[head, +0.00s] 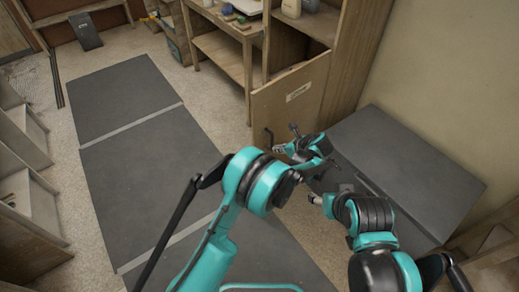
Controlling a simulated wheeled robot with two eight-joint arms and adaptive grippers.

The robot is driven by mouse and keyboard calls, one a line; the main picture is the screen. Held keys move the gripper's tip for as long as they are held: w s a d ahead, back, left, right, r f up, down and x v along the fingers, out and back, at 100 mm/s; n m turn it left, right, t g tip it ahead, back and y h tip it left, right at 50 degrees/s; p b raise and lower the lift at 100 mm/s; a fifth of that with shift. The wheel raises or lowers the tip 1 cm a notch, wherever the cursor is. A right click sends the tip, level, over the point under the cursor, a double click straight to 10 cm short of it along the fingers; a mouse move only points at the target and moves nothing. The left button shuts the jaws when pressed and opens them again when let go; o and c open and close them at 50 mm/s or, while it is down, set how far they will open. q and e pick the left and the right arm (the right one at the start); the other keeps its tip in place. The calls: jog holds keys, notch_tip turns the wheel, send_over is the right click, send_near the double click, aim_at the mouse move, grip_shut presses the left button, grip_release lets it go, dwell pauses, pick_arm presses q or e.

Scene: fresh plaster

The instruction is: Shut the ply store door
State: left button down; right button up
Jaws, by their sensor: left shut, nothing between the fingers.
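The ply store door (290,98) is a wooden panel with a pale label, on a wooden cabinet. It stands ajar, with dark space visible behind its upper edge. A dark handle (268,136) is near its lower left edge. My left gripper (282,147) is shut and empty in front of the door's lower part, just right of and below the handle; I cannot tell whether it touches the door.
A large dark grey box (410,165) stands to the right, close by the door. A wooden workbench (225,55) with items is behind the door at left. Dark floor mats (140,150) lie clear on the left. Wooden shelving (25,130) lines the left edge.

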pick_arm(q)
jog(key=b, duration=0.4)
send_near(255, 145)
notch_tip(255, 145, down, 4)
jog(key=shift+w+a+b, duration=0.65)
jog(key=shift+w+a, duration=0.7)
jog(key=shift+w, duration=0.25)
